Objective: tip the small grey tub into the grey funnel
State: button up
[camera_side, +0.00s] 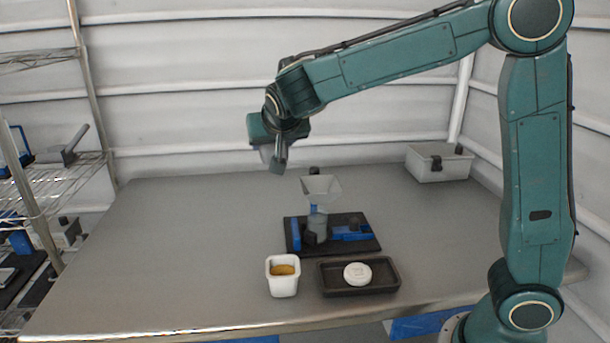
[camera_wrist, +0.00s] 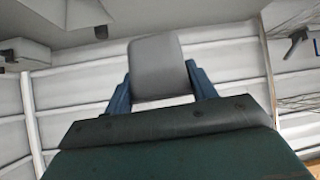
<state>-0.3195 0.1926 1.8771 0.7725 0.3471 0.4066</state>
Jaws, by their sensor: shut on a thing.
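My gripper (camera_side: 272,153) hangs in the air above the work table, up and to the left of the grey funnel in the side view. It is shut on the small grey tub (camera_wrist: 157,66), which sits between two blue fingers in the wrist view. In the side view the tub is small and mostly hidden by the gripper; its tilt and contents cannot be told. The grey funnel (camera_side: 321,187) stands mouth up over a clear-grey vessel (camera_side: 317,222) on a black base with blue parts. The tub is apart from the funnel.
A white cup (camera_side: 283,285) with orange-brown contents and a black tray (camera_side: 330,289) holding a white round piece (camera_side: 357,274) stand near the front edge. A grey bin (camera_side: 437,165) is at the back right. The table's left side is clear. Wire shelving (camera_side: 70,180) stands at left.

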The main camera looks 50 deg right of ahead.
jog(key=shift+s+d+f+n+t+y, duration=0.9)
jog(key=shift+s+d, duration=1.9)
jog(key=shift+s, duration=1.8)
notch_tip(320, 180, down, 4)
jog(key=shift+w+f, duration=0.1)
jog(key=shift+a, duration=0.15)
